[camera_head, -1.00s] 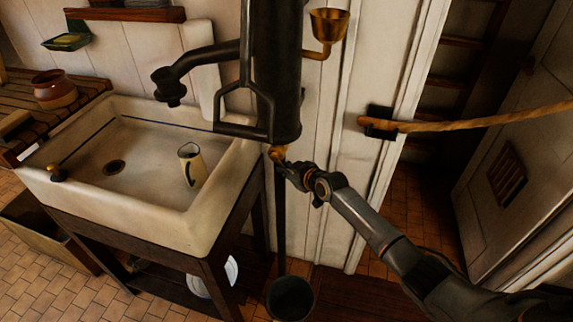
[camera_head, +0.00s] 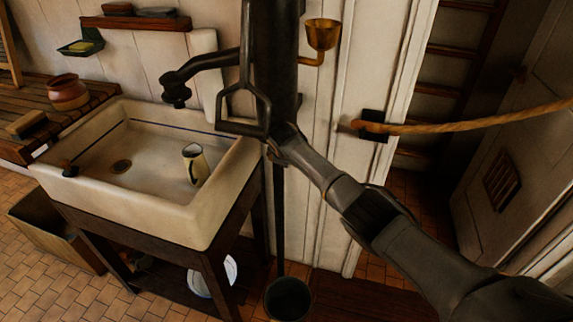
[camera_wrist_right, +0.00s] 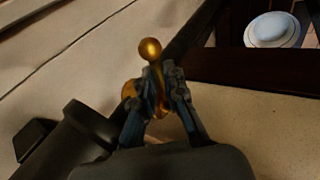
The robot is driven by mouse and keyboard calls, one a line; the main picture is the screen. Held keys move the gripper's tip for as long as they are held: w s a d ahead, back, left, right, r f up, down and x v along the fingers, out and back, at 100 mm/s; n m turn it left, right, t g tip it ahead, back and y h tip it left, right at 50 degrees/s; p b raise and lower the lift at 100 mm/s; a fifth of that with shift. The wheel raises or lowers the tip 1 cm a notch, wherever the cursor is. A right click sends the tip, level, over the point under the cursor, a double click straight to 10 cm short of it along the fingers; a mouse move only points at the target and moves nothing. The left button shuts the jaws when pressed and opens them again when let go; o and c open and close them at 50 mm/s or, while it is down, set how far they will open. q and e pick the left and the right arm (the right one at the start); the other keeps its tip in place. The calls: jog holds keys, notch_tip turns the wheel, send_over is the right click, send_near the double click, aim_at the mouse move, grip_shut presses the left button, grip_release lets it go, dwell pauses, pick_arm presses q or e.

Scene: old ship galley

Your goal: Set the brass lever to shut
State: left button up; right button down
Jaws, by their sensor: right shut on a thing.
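The brass lever (camera_wrist_right: 151,52) shows in the wrist view as a thin stem with a round ball end, rising between my right gripper's fingers. Behind the fingers is a rounder brass part (camera_wrist_right: 129,90) at its base. My right gripper (camera_wrist_right: 162,85) is shut on the lever's stem, with the ball sticking out past the fingertips. In the head view my right gripper (camera_head: 274,151) is at the foot of the dark pump cylinder (camera_head: 277,75), and the arm hides the lever there. My left gripper is not in view.
Left of the pump is a pale sink (camera_head: 205,215) with a jug (camera_head: 194,164) in it. A dark bucket (camera_head: 288,299) stands below the pump. A brass cup (camera_head: 322,36) is fixed beside the cylinder. A rope (camera_head: 470,125) crosses the doorway at right.

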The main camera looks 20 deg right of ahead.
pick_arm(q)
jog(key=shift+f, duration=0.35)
pick_arm(e)
jog(key=shift+r+g+h, duration=0.25)
jog(key=shift+g+h, duration=0.05)
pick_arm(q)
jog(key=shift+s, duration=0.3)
pick_arm(e)
jog(key=c, duration=1.7)
grip_release()
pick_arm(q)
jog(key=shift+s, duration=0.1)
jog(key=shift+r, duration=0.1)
